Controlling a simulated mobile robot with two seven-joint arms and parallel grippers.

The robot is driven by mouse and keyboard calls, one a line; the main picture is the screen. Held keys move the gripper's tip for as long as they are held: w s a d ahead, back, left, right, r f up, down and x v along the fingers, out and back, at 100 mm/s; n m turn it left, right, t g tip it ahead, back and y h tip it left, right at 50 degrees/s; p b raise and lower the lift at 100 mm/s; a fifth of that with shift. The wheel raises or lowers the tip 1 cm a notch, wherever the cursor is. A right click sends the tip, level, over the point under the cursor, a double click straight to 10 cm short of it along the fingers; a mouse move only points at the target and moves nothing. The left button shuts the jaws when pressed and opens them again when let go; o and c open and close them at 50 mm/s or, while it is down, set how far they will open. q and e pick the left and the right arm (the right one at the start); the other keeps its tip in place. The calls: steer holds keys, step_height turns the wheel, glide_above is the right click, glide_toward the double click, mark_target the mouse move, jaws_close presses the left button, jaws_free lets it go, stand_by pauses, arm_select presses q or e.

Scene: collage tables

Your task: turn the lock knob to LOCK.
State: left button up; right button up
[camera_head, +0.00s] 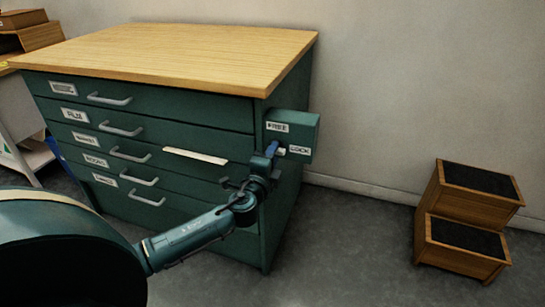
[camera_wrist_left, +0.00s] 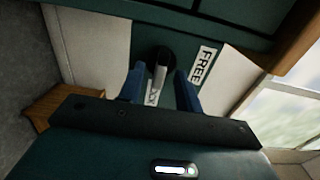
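The green lock box (camera_head: 305,122) is on the right side of the green cabinet, with a FREE label (camera_head: 278,127) above a LOCK label (camera_head: 300,150). In the left wrist view the lock knob (camera_wrist_left: 160,72) is a dark round base with a pale grey bar. The FREE label (camera_wrist_left: 205,65) is to its right, and the bar partly covers the other label. My left gripper (camera_wrist_left: 159,84) is open, its blue fingers on either side of the bar with visible gaps. In the head view the left gripper (camera_head: 273,149) is at the box front and hides most of the knob. My right gripper is out of view.
The cabinet has a wooden top (camera_head: 180,50) and several labelled drawers with handles. A pale strip (camera_head: 195,156) shows in front of its drawers. A wooden step stool (camera_head: 465,220) stands at the right by the wall. The floor between cabinet and stool is clear.

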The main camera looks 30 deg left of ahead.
arm_select(q)
steer(key=v, duration=1.3)
steer(key=shift+p, duration=0.4)
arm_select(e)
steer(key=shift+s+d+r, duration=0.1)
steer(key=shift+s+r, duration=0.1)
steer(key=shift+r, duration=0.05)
arm_select(q)
steer(key=shift+d, duration=0.1)
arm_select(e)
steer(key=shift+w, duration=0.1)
